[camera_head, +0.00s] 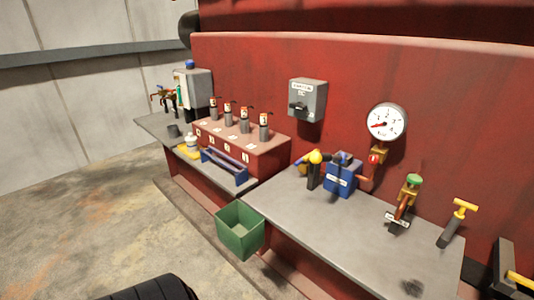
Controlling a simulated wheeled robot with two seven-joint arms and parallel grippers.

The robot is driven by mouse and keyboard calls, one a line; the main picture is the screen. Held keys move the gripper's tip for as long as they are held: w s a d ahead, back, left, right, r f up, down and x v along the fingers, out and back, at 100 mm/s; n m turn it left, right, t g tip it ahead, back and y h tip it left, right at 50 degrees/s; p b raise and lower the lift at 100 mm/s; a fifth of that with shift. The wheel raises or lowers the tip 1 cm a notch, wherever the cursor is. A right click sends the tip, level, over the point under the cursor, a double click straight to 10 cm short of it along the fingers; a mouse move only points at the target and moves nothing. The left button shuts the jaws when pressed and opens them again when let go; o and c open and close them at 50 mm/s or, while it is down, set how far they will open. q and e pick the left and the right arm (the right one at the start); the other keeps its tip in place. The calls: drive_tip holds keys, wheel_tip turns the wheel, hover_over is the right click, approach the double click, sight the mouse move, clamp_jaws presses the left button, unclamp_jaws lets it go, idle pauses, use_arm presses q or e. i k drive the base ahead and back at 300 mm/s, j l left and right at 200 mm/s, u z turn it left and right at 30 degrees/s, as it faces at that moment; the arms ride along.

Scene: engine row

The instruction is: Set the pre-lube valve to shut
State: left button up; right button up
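Neither of my grippers is in view. The valve labels are too small to read, so I cannot tell for sure which one is the pre-lube valve. A blue pump-like block (341,178) with a white label stands on the right grey bench, with a yellow-topped fitting (315,158) at its left and a red-handled fitting (373,160) at its right. A brass valve with a green knob (414,180) rises further right, with a label at its foot. A yellow T-handle (464,207) on a dark stem stands beyond it.
A round gauge (386,121) and a grey switch box (307,99) are on the red wall. A green bin (239,231) hangs at the right bench's (300,215) front left. Several capped cylinders top a red block (246,151) at left. The right bench's front is mostly clear.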

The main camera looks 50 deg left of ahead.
sight(298, 162)
drive_tip(key=u, duration=1.3)
drive_tip(key=i+j+z, duration=0.1)
drive_tip(key=j+z, duration=0.25)
drive_tip(key=j, duration=0.45)
drive_tip(key=j+z, duration=0.35)
drive_tip(key=j, duration=0.45)
